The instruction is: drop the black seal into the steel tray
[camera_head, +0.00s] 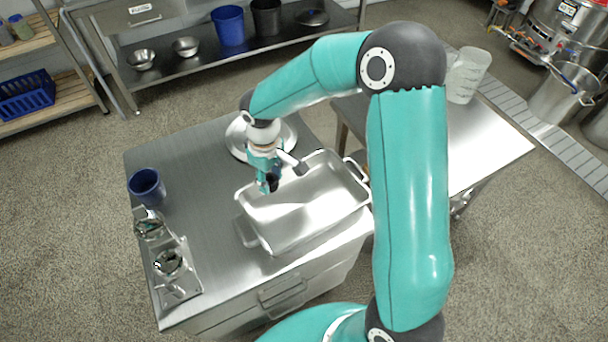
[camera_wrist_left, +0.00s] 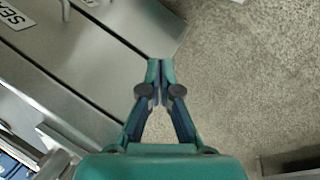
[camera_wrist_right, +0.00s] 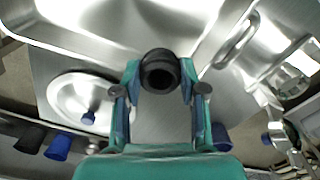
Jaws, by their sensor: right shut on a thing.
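The black seal (camera_wrist_right: 160,60) is a short, thick ring held between the fingertips of my right gripper (camera_wrist_right: 160,76). In the head view the right gripper (camera_head: 268,180) points down, with the dark seal (camera_head: 272,184) at its tips, over the left part of the steel tray (camera_head: 310,205). The tray is a shallow rectangular pan with handles and looks empty. Its wall (camera_wrist_right: 75,42) also shows in the right wrist view. My left gripper (camera_wrist_left: 160,80) shows only in its wrist view, with its fingertips together and nothing visible between them.
The tray stands on a steel cabinet top (camera_head: 205,165). A round steel lid (camera_head: 237,137) lies behind it. A blue cup (camera_head: 146,186) and a small rack with steel parts (camera_head: 178,268) are at the left. A clear jug (camera_head: 467,76) stands on the right table.

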